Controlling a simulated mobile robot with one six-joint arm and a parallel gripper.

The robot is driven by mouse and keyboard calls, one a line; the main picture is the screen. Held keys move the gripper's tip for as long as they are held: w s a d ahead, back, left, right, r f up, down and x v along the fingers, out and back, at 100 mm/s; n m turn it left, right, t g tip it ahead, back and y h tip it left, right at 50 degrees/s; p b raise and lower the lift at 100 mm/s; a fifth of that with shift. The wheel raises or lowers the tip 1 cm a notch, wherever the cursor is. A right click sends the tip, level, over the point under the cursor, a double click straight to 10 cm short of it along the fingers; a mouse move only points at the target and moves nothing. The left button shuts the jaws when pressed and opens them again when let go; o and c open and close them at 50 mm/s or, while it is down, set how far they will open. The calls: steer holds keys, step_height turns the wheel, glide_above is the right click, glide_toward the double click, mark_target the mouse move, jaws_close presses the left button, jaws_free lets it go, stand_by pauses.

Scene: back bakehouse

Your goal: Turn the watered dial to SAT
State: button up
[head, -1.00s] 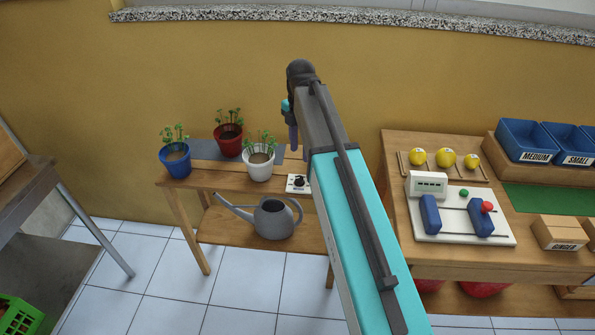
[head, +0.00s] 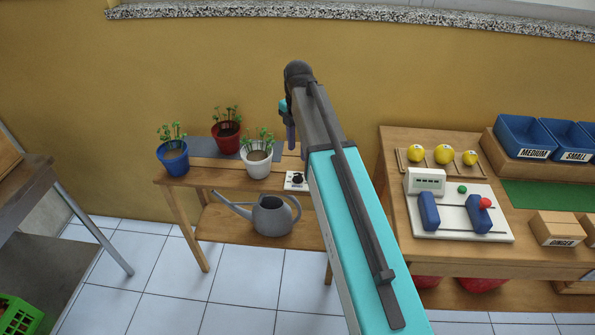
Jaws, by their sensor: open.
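The watered dial (head: 297,180) is a small white plate with a black knob at the right end of the plant bench (head: 205,178). Its lettering and pointer are too small to read, and my arm passes close by its right side. My gripper (head: 290,132) is at the far end of my raised arm, above and behind the dial and apart from it. The fingers are partly hidden behind the arm; they are open and nothing shows in them.
Blue (head: 173,160), red (head: 227,139) and white (head: 256,165) plant pots stand left of the dial. A grey watering can (head: 271,215) sits on the shelf below. At right, a wooden table (head: 398,225) holds yellow balls, a white device and blue bins.

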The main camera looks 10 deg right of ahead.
mark_target(298, 175)
steer(key=shift+f+p, duration=0.7)
steer(key=shift+f, duration=4.8)
jaws_close()
